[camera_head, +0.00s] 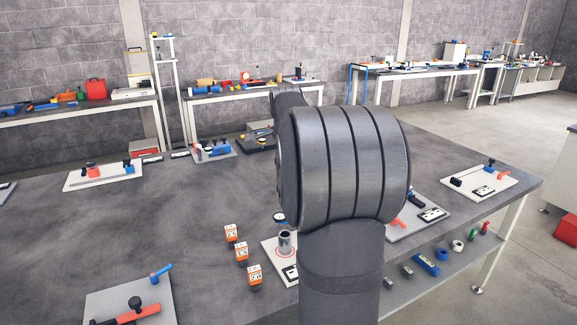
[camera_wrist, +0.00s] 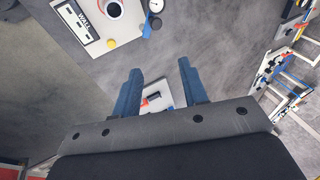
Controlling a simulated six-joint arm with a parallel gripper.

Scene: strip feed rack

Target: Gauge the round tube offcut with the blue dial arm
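The round tube offcut (camera_head: 285,242) stands upright on a white plate (camera_head: 271,256) in the head view. In the wrist view the same plate (camera_wrist: 78,20) carries a "WALL" label, and the tube (camera_wrist: 112,9) is at the top edge, partly cut off. My gripper (camera_wrist: 160,79) is open and empty, apart from the tube and dial. My arm hides it in the head view.
Three orange numbered blocks (camera_head: 241,250) stand left of the plate. Another fixture with a blue lever (camera_head: 160,273) is at the front left. A white fixture (camera_head: 479,184) lies right of my arm. The table's middle left is clear.

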